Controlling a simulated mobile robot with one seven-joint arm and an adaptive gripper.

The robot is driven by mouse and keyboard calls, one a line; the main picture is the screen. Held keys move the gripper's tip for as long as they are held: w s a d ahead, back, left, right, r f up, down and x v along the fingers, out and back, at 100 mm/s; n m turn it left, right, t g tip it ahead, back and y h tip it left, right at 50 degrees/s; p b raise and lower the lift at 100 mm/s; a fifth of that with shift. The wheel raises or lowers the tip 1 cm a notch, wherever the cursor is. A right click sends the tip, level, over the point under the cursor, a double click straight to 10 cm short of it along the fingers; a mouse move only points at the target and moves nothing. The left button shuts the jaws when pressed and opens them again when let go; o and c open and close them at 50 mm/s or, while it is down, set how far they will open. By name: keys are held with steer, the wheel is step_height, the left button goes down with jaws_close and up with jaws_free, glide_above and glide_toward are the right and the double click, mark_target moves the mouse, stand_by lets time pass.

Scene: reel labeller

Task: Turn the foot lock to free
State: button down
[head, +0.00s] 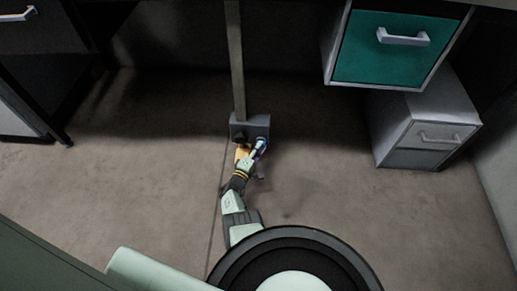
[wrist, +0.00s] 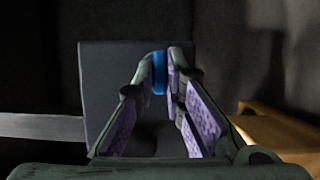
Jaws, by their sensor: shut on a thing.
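The foot lock is a grey box (head: 250,127) at the foot of an upright post, low near the floor. In the wrist view its flat grey face (wrist: 105,75) lies beyond the fingers. My gripper (head: 261,146) is at the front of this box, and in the wrist view (wrist: 162,75) its purple-padded fingers are closed on a blue knob (wrist: 159,82). The fingers hide much of the knob, and I cannot read its setting.
The post (head: 237,70) rises behind the box. A teal drawer (head: 385,55) overhangs on the right, above a grey cabinet (head: 425,125). A dark desk leg (head: 35,105) stands at left.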

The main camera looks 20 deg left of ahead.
stand_by(0.3)
steer(key=c, duration=1.7)
jaws_free()
steer(key=shift+o, duration=0.2)
steer(key=shift+r, duration=0.1)
